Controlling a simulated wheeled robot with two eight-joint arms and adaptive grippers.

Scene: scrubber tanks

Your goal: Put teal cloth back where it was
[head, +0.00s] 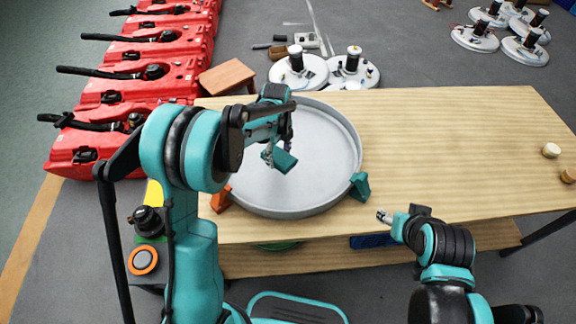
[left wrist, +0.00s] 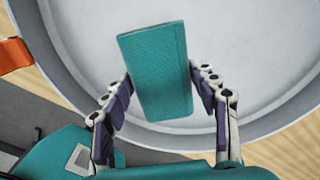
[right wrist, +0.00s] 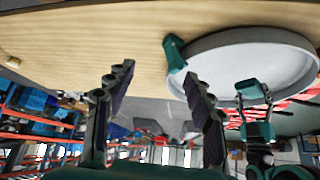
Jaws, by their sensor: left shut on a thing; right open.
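The teal cloth (head: 285,161) looks like a folded rectangular pad. My left gripper (head: 271,153) is shut on it and holds it over the large round grey pan (head: 310,190) on the wooden table. In the left wrist view the cloth (left wrist: 155,75) sits between both fingers (left wrist: 163,95), with the pan floor behind it. I cannot tell whether its lower edge touches the pan. My right gripper (head: 384,216) is over the table's front edge, right of the pan. In the right wrist view it is open and empty (right wrist: 158,82).
A teal block (head: 360,186) and an orange block (head: 221,198) stand against the pan's rim. The wooden table (head: 450,140) is clear right of the pan, except for small round pieces (head: 551,150) at the far right. Red tanks (head: 140,75) stand at left.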

